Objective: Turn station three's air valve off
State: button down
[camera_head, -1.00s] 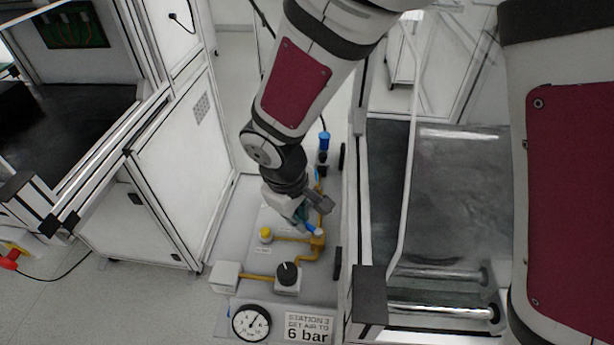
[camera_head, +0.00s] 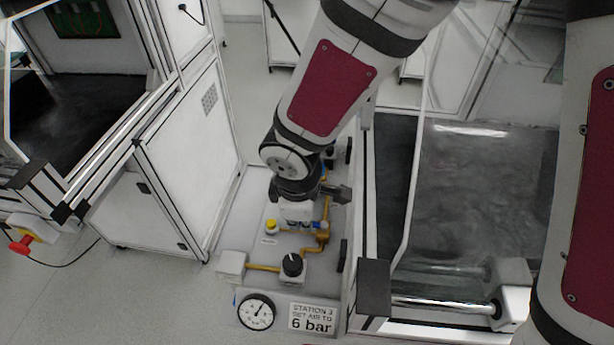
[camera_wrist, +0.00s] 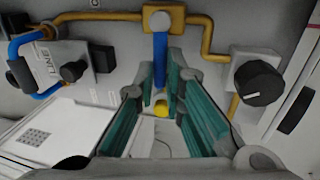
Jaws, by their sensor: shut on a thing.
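The air valve sits on a yellow pipe (camera_wrist: 115,15), and its blue lever handle (camera_wrist: 160,58) shows in the wrist view. The handle stands across the straight pipe run at its grey pivot (camera_wrist: 160,21). My gripper (camera_wrist: 161,72) is shut on the blue handle, with a teal finger on each side. In the head view my gripper (camera_head: 304,214) is low over the station panel and hides most of the valve. Only a small bit of blue shows to its right.
A black regulator knob (camera_head: 292,265) is just in front of the valve. A pressure gauge (camera_head: 257,312) and the station 3 sign (camera_head: 312,317) are at the front. A machine frame post (camera_head: 360,230) stands close on the right.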

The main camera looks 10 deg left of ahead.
dwell(0.3)
jog(key=c, duration=1.7)
grip_release()
jog(key=shift+o, duration=0.2)
notch_tip(320, 180, up, 12)
jog(key=s, duration=0.2)
jog(key=shift+s, duration=0.2)
jog(key=shift+s+a+f, duration=0.1)
